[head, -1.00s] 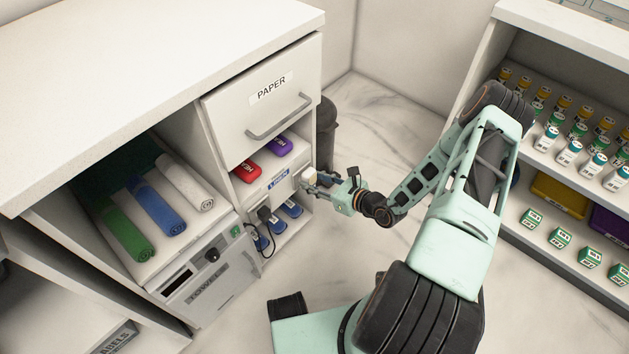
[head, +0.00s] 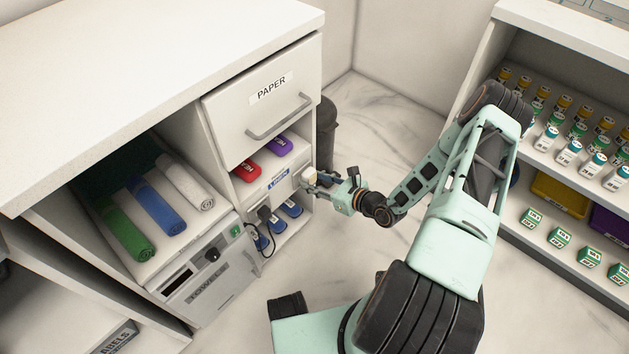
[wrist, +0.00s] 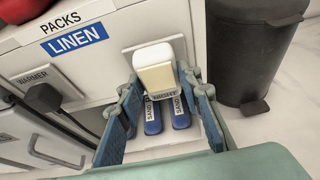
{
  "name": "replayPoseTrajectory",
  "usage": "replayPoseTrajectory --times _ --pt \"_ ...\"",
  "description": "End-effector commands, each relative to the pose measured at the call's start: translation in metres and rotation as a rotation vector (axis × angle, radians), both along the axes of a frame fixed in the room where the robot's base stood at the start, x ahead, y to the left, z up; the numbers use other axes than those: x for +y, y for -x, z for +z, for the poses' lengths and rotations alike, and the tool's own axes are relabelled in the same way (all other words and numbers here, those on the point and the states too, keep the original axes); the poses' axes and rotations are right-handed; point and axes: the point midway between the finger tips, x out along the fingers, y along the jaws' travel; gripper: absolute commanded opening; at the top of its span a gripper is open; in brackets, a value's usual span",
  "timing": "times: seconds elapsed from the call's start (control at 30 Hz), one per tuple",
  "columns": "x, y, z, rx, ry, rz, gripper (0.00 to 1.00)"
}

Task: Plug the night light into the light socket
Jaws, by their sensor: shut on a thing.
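The night light (wrist: 155,72) is a small cream-white block with a dark-lettered label on its near face. It also shows in the head view (head: 309,176), at the right front edge of the cabinet. My gripper (wrist: 162,82) is shut on it, with one blue-padded finger on each side; in the head view my gripper (head: 322,181) reaches in from the right. A pale socket plate (wrist: 181,47) is on the cabinet front directly behind the night light. The light hides the plate's middle, so its holes and any gap between light and plate cannot be seen.
A second plate labelled WARMER (wrist: 40,80) holds a black plug with a cable (head: 265,214) to the left. Blue sandal packs (wrist: 180,112) lie in the cubby below. A dark bin (wrist: 252,50) stands close on the right. Open floor (head: 345,240) lies before the cabinet.

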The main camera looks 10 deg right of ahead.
Motion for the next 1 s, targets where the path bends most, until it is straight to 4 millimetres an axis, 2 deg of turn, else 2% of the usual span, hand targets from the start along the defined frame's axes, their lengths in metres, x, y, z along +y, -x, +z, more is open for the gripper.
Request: replayPoseTrajectory --times 1.0 --pt "0.0053 -0.0073 0.0004 -0.001 0.000 0.001 0.08"
